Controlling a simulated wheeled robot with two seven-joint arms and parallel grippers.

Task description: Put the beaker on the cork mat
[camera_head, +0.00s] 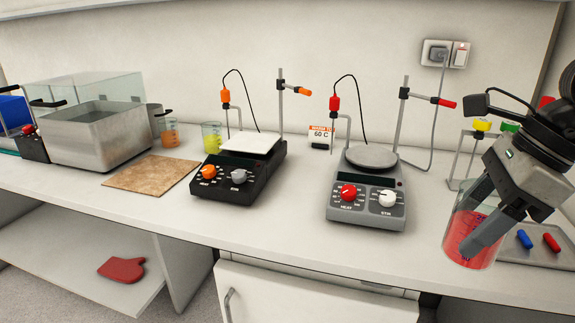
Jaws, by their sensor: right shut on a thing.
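A glass beaker (462,228) with red liquid and dark graduation marks is at the right of the bench in the head view. My right gripper (472,222) comes in from the upper right and is shut on this beaker, with its fingers partly covering it. The beaker is close to upright; I cannot tell whether its base touches the bench. The cork mat (150,173) lies flat and bare on the bench at the left, in front of the grey metal bath. My left gripper is not in view.
A black hotplate (262,188) and a grey hotplate (368,212), with stands and probes, stand between beaker and mat. A metal bath (98,140), an orange beaker (169,134) and a yellow beaker (211,138) stand near the mat. A tray (540,256) with stir bars lies right.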

